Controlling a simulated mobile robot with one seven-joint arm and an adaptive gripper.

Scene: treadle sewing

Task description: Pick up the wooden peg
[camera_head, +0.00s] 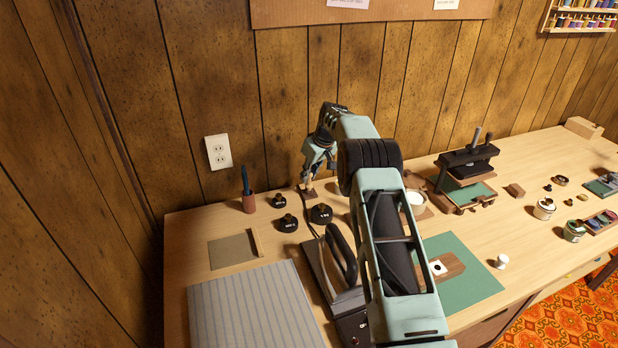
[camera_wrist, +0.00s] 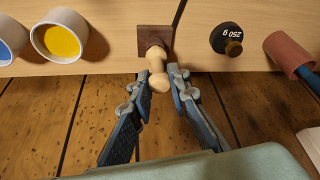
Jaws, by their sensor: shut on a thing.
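The wooden peg (camera_wrist: 155,55) is pale, turned wood with a rounded end, and sits between my fingertips in the wrist view. In the head view the peg (camera_head: 309,185) shows as a small pale piece below my gripper (camera_head: 314,172), near the back edge of the table. My gripper (camera_wrist: 163,80) is shut on the peg near its rounded end. A dark brown square block (camera_wrist: 150,41) is at the peg's other end; I cannot tell whether the peg is in it or clear of it.
Black weights (camera_head: 288,223) stand close by, one marked 250 g (camera_wrist: 228,38). A terracotta cup (camera_head: 249,204) holds a blue item. In the wrist view, a white pot with yellow contents (camera_wrist: 60,38) is at left. An iron (camera_head: 340,265) stands in front. The wood-panelled wall (camera_head: 280,110) is close behind.

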